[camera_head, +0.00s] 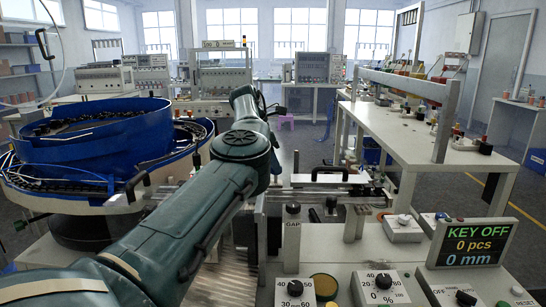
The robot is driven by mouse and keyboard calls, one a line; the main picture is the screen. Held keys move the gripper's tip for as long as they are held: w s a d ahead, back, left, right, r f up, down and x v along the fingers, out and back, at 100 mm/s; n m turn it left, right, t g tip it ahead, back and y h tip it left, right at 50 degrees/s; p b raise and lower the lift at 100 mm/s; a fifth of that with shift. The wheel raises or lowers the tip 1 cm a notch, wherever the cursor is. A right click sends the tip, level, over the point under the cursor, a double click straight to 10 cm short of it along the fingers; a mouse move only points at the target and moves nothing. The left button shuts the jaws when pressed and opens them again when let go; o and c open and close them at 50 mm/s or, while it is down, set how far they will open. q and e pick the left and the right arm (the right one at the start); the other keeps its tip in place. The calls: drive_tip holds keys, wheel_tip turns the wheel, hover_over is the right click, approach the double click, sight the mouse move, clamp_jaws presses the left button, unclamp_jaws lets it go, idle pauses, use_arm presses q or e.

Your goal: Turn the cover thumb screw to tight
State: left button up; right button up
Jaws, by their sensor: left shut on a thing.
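My left arm comes in from the lower left, and its dark green links cross the middle of the view. Its far end, with a small dark part of my left gripper (272,108), shows beyond the raised elbow. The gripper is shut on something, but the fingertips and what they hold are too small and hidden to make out. I cannot pick out the cover thumb screw. A rail with a pale flat strip (325,179) runs right of the arm, and part of this station is hidden behind the arm. My right gripper is not in view.
A blue feeder bowl (95,140) with dark parts stands at the left. The control panel in front has dial boxes (381,288) and a display (470,243) reading KEY OFF, 0 pcs, 0 mm. A white bench (410,140) with a raised beam stands at the right. Clear floor lies beyond.

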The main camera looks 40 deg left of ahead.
use_arm(q)
drive_tip(key=shift+a+r+m+h+p, duration=0.1)
drive_tip(key=shift+r+m+h+p, duration=0.2)
drive_tip(key=shift+m+p, duration=0.6)
drive_tip(key=shift+f+p, duration=0.1)
drive_tip(key=shift+p, duration=0.35)
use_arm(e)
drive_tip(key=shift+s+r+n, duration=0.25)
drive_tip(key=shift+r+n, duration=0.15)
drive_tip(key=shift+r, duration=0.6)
use_arm(q)
drive_tip(key=shift+f+m, duration=0.15)
drive_tip(key=shift+m, duration=0.25)
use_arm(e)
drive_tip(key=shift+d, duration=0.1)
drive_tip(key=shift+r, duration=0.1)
use_arm(q)
drive_tip(key=o, duration=1)
drive_tip(key=shift+g, duration=0.3)
drive_tip(key=shift+c, duration=0.2)
